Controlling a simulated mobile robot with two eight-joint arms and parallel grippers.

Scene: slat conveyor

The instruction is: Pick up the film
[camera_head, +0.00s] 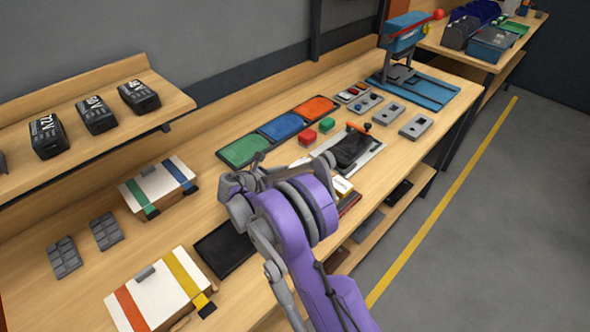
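I cannot pick out a film for certain. A dark flat piece (353,149) lies on a grey plate (374,152) with an orange-topped knob, just past my arm. A small white and yellow box (343,187) sits beside my arm, partly hidden by it. One purple arm rises from the bottom right of centre, and I take it as my right. Its grey gripper (246,172) is over the bench, near the green tray. The finger gap is not clear, and nothing is plainly held in it. My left gripper is not in view.
Green (244,150), blue (281,129) and orange (315,108) trays line the bench. A black mat (222,251) and white striped boxes (158,288) lie left. A blue press (405,40) stands behind. Black batteries (138,97) sit on a shelf.

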